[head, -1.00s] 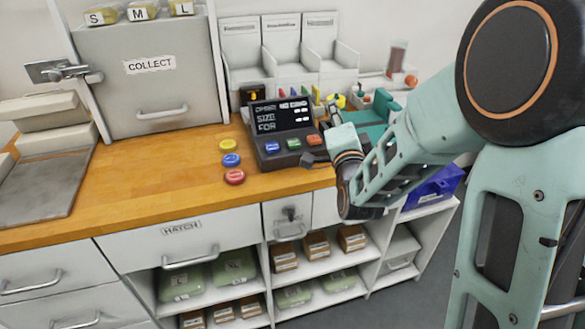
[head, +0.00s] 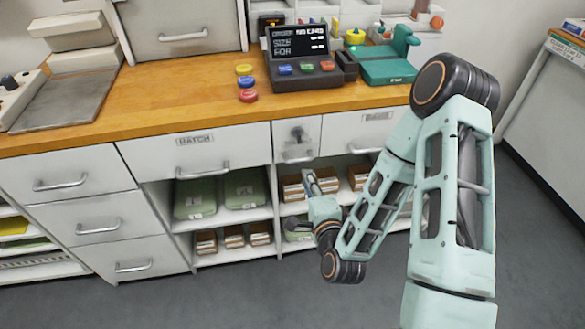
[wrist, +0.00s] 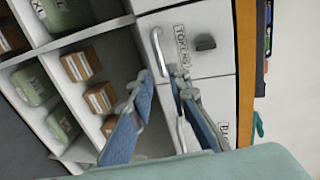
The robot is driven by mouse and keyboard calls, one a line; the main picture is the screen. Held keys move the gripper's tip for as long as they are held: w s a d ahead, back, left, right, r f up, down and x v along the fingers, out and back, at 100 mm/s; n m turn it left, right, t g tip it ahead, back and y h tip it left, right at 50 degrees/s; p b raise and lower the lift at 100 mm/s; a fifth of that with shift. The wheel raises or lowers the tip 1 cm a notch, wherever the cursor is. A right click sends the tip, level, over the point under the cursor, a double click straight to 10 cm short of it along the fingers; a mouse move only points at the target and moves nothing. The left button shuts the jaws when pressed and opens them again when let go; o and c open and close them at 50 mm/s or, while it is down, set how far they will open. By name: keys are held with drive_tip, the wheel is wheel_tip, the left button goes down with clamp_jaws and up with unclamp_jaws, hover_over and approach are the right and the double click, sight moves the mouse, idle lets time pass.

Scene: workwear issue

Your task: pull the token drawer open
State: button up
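The token drawer (head: 310,127) is a small pale front below the counter, with a dark lock or knob (wrist: 205,42) and a bar handle (head: 298,157). It looks flush with its neighbours, so shut. In the wrist view its label (wrist: 181,45) reads as tokens, and the handle (wrist: 156,48) runs upright in the picture. My gripper (head: 299,200) is open and empty, below the handle in the head view, in front of the shelves. In the wrist view its fingertips (wrist: 158,77) lie either side of the handle's lower end; the remaining gap is unclear.
Open shelves with green packs (head: 245,188) and brown boxes (head: 234,237) lie beneath. A console (head: 310,82) stands on the counter (head: 190,92). Grey floor is clear in front.

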sight(300, 161)
drive_tip(key=shift+b+x, duration=5.45)
drive_tip(key=shift+b, duration=0.6)
drive_tip(key=shift+c, duration=0.6)
clamp_jaws()
drive_tip(key=shift+s, duration=0.1)
